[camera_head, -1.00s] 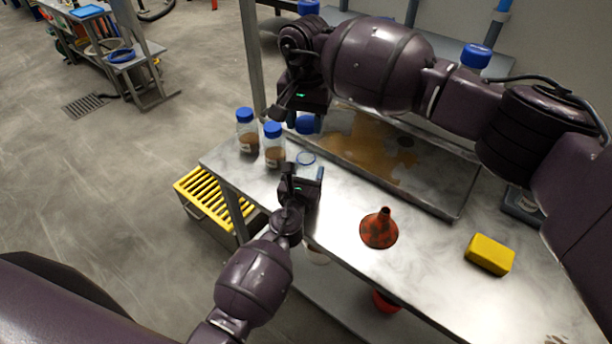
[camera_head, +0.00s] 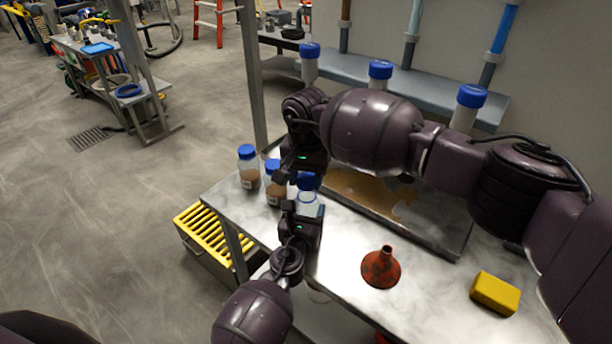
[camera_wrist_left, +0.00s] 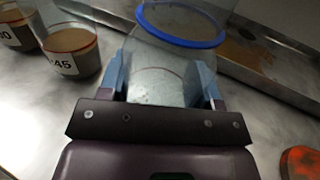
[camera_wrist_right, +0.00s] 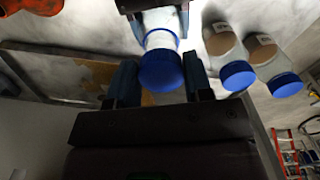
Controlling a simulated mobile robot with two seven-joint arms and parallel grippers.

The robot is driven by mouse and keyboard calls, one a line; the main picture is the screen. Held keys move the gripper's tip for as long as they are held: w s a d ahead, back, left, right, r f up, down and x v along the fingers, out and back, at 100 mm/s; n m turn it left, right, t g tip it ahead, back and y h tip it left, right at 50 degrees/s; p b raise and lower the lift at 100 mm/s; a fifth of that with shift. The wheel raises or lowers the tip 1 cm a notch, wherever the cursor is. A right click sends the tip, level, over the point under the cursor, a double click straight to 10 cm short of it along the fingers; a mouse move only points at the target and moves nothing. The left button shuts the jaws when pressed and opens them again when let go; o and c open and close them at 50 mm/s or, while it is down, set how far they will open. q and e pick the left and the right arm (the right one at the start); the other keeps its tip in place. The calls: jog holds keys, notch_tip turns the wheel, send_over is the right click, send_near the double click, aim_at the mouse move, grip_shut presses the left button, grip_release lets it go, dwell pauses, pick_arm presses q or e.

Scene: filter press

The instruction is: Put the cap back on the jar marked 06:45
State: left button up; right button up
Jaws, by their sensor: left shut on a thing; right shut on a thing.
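My left gripper (camera_head: 305,213) is shut on the clear jar (camera_wrist_left: 165,75), which stands upright with a blue ring around its top; no marking on it is readable. My right gripper (camera_head: 293,178) is shut on a blue cap (camera_head: 308,181), right above that jar; the cap also shows between its fingers in the right wrist view (camera_wrist_right: 160,71). I cannot tell whether cap and jar touch. Two blue-capped jars of brown matter stand to the left, the outer jar (camera_head: 249,172) and the nearer jar (camera_head: 273,187); labels ending in "30" and "45" show in the left wrist view.
An orange funnel (camera_head: 381,268) and a yellow sponge (camera_head: 495,293) lie on the metal table (camera_head: 430,290). A stained tray (camera_head: 440,238) lies behind the jars. Blue-capped white containers (camera_head: 380,72) stand by the wall shelf. A yellow-slatted crate (camera_head: 205,228) is below the table's left end.

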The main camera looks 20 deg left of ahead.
jog(key=shift+f, duration=0.1)
jog(key=shift+f, duration=0.8)
jog(key=shift+f, duration=0.55)
